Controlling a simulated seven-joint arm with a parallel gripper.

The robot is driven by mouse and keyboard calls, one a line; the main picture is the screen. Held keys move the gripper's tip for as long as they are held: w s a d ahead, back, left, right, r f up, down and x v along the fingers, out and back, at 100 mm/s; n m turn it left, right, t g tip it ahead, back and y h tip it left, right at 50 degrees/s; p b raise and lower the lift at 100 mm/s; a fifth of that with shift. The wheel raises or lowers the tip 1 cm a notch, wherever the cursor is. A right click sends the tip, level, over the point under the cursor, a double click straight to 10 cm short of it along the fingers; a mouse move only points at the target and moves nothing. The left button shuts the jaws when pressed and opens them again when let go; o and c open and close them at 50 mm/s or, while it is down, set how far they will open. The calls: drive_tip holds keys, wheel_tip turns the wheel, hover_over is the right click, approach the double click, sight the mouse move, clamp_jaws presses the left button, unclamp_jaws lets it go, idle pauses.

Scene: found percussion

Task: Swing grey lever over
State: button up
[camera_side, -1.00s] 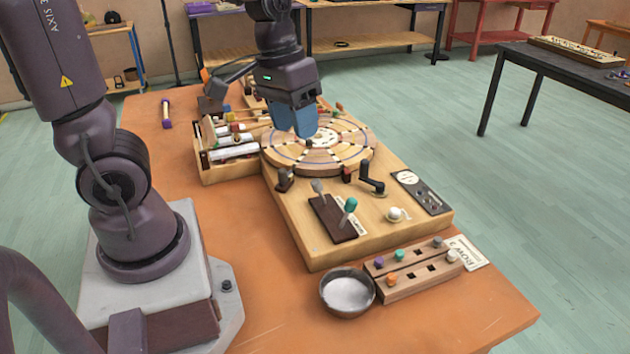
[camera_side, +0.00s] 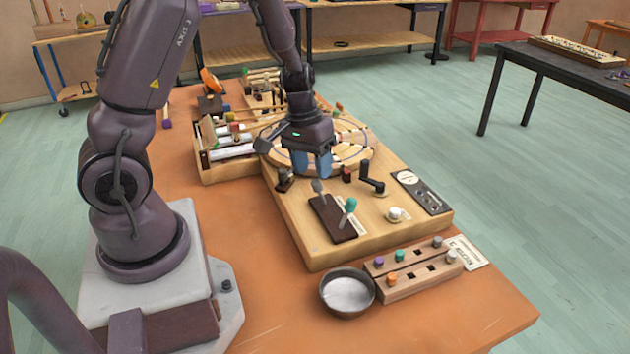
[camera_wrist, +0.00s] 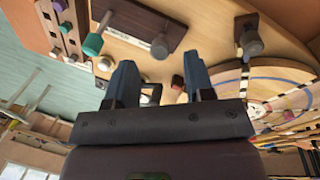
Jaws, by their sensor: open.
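The grey lever (camera_side: 318,187) stands on a dark brown base plate (camera_side: 336,222) on the wooden board, beside a green-knobbed lever (camera_side: 349,207). In the wrist view the grey knob (camera_wrist: 159,47) shows above and between my fingers, with the green knob (camera_wrist: 93,44) to its left. My gripper (camera_side: 312,165) is open and empty, with blue fingers pointing down. It hangs over the board, behind the grey lever and apart from it. The wrist view shows both fingers spread (camera_wrist: 158,85).
A round segmented wheel (camera_side: 350,150) lies behind the levers. A black crank (camera_side: 371,178) and a white knob (camera_side: 394,213) stand to the right. A wooden crate (camera_side: 226,172) stands left.

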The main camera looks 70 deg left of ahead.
sight(316, 181)
drive_tip(key=shift+w+d+f, duration=0.1)
drive_tip(key=shift+d+f, duration=0.05)
drive_tip(key=shift+f, duration=0.85)
drive_tip(key=shift+w+d+f, duration=0.1)
drive_tip(key=shift+d+f, duration=0.05)
drive_tip(key=shift+f, duration=0.8)
clamp_jaws()
drive_tip(key=shift+w+g, duration=0.15)
drive_tip(key=shift+g, duration=0.15)
drive_tip(key=w+g, duration=0.1)
drive_tip(key=g, duration=0.1)
drive_tip(key=w+g, duration=0.1)
drive_tip(key=shift+w+r+g, duration=0.2)
drive_tip(key=shift+g, duration=0.2)
drive_tip(key=shift+w+f+n+g, duration=0.15)
drive_tip(key=shift+w+g, duration=0.3)
drive_tip(key=shift+g, duration=0.4)
drive_tip(key=shift+w+f+n+g, duration=0.15)
drive_tip(key=shift+w+g, duration=0.3)
drive_tip(key=shift+g, duration=0.4)
drive_tip(key=shift+r, duration=0.1)
unclamp_jaws()
